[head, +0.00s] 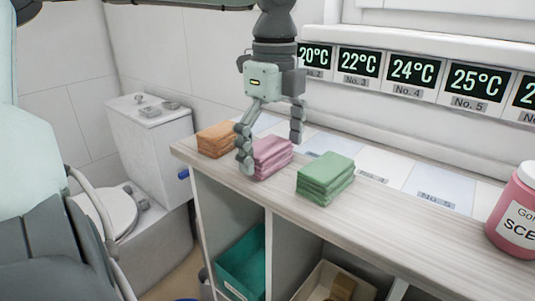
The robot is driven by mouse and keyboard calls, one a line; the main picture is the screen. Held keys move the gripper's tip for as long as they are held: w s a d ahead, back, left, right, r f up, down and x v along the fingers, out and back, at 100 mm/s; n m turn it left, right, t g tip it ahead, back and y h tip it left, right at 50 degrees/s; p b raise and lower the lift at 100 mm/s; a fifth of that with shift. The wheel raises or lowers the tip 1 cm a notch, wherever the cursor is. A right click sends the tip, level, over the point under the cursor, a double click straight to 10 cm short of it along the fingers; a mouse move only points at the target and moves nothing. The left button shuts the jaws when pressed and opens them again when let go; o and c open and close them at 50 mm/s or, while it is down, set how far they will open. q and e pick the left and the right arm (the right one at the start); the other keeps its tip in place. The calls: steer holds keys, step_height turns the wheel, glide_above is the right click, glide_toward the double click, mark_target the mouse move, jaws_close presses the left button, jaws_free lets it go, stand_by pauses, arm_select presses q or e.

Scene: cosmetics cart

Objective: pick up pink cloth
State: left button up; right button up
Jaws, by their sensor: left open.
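The pink cloth (273,158) is a folded stack lying on the light wooden counter (400,222), between an orange cloth and a green cloth. My left gripper (270,155) points down over the pink cloth with its fingers apart. Its left finger is in front of the cloth's left end and hides part of it. Its right finger is near the cloth's back right side. I cannot tell whether the fingers touch the cloth. My right gripper is not in view.
An orange folded cloth (216,139) lies to the left and a green folded cloth (326,178) to the right. A pink jar (515,215) stands at the far right. Temperature displays (412,70) line the wall behind. Below are a teal bin (243,266) and open shelves.

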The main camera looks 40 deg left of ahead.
mark_target(272, 147)
arm_select(q)
steer(key=shift+c, duration=0.6)
steer(key=c, duration=1.1)
step_height(272, 147, up, 4)
steer(key=shift+a+r, duration=0.15)
steer(key=shift+r, duration=0.05)
steer(key=s+a+r, duration=0.2)
steer(key=s, duration=0.1)
steer(key=s+a+r+b, duration=0.1)
steer(key=s+a+r, duration=0.1)
steer(key=s+a, duration=0.1)
steer(key=s+a+r, duration=0.2)
steer(key=s, duration=0.1)
steer(key=shift+a+r+b, duration=0.15)
steer(key=shift+r+b, duration=0.1)
steer(key=shift+b, duration=0.15)
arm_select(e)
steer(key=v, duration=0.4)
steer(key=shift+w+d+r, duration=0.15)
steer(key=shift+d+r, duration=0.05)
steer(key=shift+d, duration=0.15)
